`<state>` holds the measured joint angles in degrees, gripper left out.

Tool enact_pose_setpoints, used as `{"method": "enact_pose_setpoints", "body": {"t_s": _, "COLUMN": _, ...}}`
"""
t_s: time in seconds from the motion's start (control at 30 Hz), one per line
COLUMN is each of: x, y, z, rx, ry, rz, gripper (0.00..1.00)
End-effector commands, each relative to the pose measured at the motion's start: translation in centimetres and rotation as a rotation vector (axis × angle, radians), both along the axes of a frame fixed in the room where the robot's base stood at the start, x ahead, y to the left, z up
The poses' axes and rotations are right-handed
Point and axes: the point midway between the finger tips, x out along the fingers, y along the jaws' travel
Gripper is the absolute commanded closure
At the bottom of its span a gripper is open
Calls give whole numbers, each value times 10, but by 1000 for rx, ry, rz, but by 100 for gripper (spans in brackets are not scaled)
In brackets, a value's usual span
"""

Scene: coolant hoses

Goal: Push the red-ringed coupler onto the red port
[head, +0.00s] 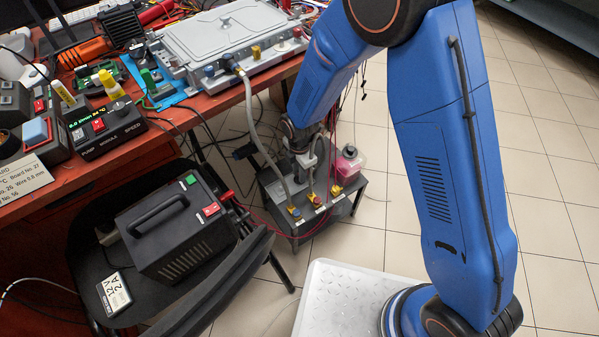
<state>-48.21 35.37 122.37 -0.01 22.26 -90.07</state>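My gripper (307,158) points down above the grey floor unit (283,228) beside the table. Its fingers are small and partly hidden by hoses, so I cannot tell whether they are open or shut on something. The unit's top has a blue-marked fitting (294,211), a red-marked fitting (316,200) and a yellow-marked fitting (336,190). A short grey hose rises from the red-marked fitting towards my gripper. I cannot make out the red-ringed coupler apart from it. On the table, the metal housing (225,35) carries a red port (297,33), with no hose visible on it.
A grey hose (249,115) runs from the housing's blue port (209,70) side down to the unit. A yellow port (256,52) sits between. A black power box (175,225) rests on a chair. Tiled floor at right is clear.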

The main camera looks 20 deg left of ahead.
Motion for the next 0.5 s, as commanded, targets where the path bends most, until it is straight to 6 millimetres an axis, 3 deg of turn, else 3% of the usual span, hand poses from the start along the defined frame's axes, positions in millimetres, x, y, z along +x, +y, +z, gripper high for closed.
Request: {"method": "enact_pose_setpoints", "body": {"t_s": 0.5, "x": 0, "y": 0, "z": 7, "rx": 1, "ry": -1, "rz": 0, "gripper": 100}}
